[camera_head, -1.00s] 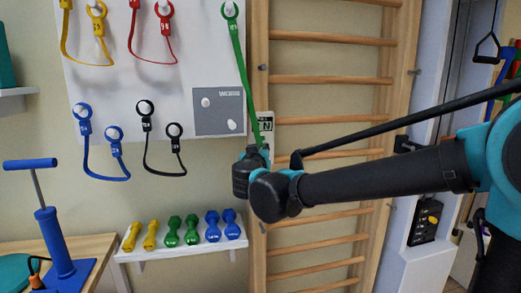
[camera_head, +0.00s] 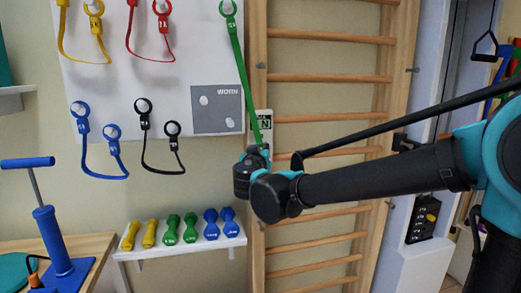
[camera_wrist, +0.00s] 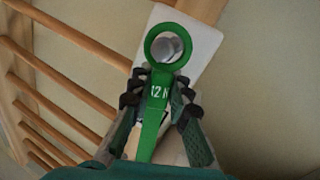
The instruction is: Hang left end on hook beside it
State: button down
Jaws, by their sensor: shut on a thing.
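A green exercise band (camera_head: 238,60) hangs by its upper ring (camera_head: 227,8) from a peg at the top of the white board and runs down to my gripper (camera_head: 262,152). In the wrist view my gripper (camera_wrist: 158,103) is shut on the band's lower end, a green tab marked "12 N" (camera_wrist: 159,92) with a ring (camera_wrist: 149,43). A grey round peg (camera_wrist: 168,46) shows through this ring, in front of a white plate (camera_wrist: 200,45). I cannot tell whether the ring is around the peg or in front of it. The fingers hide the tab's sides.
A grey panel marked "WORN" (camera_head: 218,108) carries two bare pegs. Yellow, red, blue and black bands hang on the white board (camera_head: 185,70). Wooden wall bars (camera_head: 330,77) stand behind my arm. Several dumbbells lie on a low shelf (camera_head: 180,250).

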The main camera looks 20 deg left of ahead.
jog(key=shift+s, duration=0.15)
jog(key=shift+s+d, duration=0.6)
jog(key=shift+s, duration=0.3)
jog(key=shift+s+d, duration=0.6)
jog(key=shift+s, duration=0.3)
jog(key=s+d, duration=0.5)
jog(key=s, duration=0.3)
dwell(0.6)
jog(key=shift+w+a, duration=0.1)
jog(key=shift+s, duration=0.2)
